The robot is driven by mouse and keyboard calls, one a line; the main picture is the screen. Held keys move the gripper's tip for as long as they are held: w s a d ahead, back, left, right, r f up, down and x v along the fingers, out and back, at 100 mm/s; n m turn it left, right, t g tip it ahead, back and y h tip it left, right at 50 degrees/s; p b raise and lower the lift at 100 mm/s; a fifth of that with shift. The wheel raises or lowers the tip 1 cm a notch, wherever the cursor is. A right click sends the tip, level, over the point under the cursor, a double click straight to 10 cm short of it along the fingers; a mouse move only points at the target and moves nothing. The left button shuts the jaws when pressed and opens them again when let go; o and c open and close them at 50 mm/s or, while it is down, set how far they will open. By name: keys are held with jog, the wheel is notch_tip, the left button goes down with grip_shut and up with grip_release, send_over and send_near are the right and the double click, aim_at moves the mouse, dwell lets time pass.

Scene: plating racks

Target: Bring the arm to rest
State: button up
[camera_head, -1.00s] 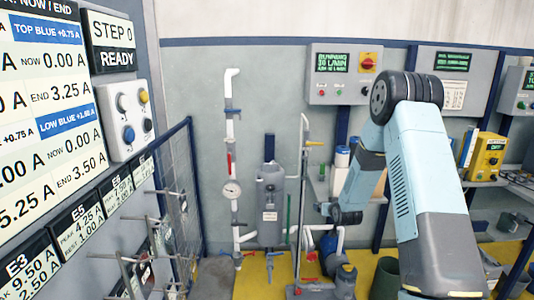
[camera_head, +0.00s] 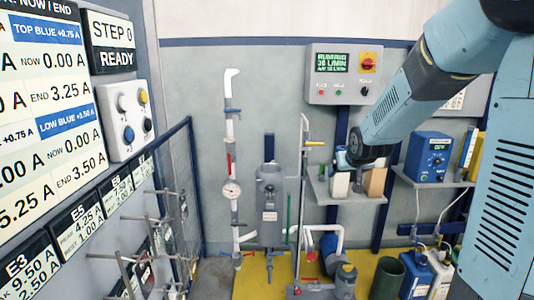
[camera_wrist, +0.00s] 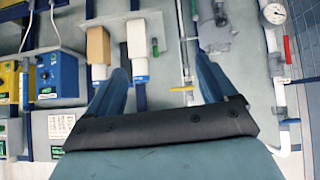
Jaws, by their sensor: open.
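My light-blue arm (camera_head: 410,95) reaches in from the upper right of the head view. Its dark wrist end (camera_head: 362,152) is in front of the wall shelf, and the fingers cannot be made out there. In the wrist view my gripper (camera_wrist: 160,55) shows two blue fingers spread apart with nothing between them. Behind them are wall fittings, seen upside down. No contact between the fingers and anything shows.
A shelf (camera_head: 345,200) carries a white container and a tan box (camera_head: 375,182). A blue device (camera_head: 427,157) stands on another shelf. A pipe with a gauge (camera_head: 231,190), a grey tank (camera_head: 270,205) and a blue-framed rack (camera_head: 178,205) stand further left. A control box (camera_head: 343,75) hangs above.

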jog(key=s+r+g, duration=0.1)
jog(key=s+r, duration=0.3)
jog(key=s, duration=1.2)
jog(key=s+a+r+g, duration=0.1)
jog(key=s+r, duration=0.3)
jog(key=s, duration=1.2)
jog(key=shift+s+m+g, duration=0.3)
jog(key=shift+g, duration=0.5)
jog(key=shift+r, duration=0.1)
